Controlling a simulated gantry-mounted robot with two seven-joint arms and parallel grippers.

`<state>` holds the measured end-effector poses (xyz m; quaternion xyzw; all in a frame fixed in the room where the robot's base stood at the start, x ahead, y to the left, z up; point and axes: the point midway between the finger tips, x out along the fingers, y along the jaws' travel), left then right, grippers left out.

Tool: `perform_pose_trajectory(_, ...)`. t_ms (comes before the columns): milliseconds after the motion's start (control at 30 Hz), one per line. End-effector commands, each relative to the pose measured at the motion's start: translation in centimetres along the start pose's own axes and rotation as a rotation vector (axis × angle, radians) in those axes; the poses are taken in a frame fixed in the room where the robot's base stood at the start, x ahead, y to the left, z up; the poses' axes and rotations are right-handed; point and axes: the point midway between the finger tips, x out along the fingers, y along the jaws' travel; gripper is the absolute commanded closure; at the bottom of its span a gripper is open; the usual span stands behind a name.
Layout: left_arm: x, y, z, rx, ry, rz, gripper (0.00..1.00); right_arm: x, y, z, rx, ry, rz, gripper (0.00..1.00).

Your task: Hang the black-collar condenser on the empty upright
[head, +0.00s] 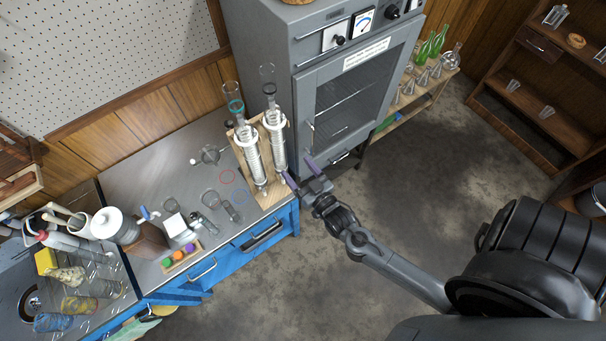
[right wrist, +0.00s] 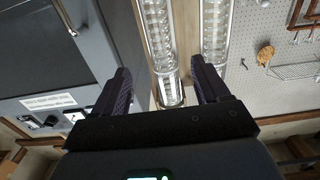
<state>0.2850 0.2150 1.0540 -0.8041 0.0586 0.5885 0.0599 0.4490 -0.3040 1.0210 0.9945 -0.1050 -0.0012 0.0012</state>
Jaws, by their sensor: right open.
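Two glass condensers with white coils stand side by side against a wooden stand (head: 273,195) on the bench. The black-collar condenser (head: 276,140) is the right one, nearer the grey oven; the other condenser (head: 248,150) has a teal collar. My right gripper (head: 302,171) is open and empty, just right of the black-collar condenser's lower part. In the right wrist view, the condenser on the oven side (right wrist: 159,35) lies between the lines of the spread fingers (right wrist: 163,85), apparently ahead of them. I cannot make out an empty upright. My left gripper is not in view.
The grey oven (head: 345,100) stands close on the right of the stand. Beakers (head: 210,199), a flask (head: 209,154) and a rack of coloured caps (head: 181,256) sit on the bench to the left. Red (head: 227,176) and blue rings mark the bench beside the stand.

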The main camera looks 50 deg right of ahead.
Motion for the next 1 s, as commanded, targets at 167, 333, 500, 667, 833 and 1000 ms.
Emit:
perform_pose_trajectory(167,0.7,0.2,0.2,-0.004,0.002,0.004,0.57,1.1,-0.1,0.2,0.002,0.005,-0.001,0.26)
perform_pose_trajectory(333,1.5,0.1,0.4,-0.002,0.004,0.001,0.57,3.0,-0.1,0.2,0.002,0.006,-0.002,0.26)
perform_pose_trajectory(500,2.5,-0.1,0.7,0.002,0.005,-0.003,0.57,5.3,-0.1,0.3,0.001,0.004,-0.002,0.26)
perform_pose_trajectory(667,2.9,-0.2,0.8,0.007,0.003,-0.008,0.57,7.3,-0.1,0.0,0.001,0.004,-0.001,0.26)
perform_pose_trajectory(833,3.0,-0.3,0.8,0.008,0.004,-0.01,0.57,8.8,-0.1,0.1,0.001,0.003,-0.001,0.26)
perform_pose_trajectory(1000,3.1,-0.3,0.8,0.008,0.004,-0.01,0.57,9.6,-0.1,0.0,0.001,0.003,-0.001,0.26)
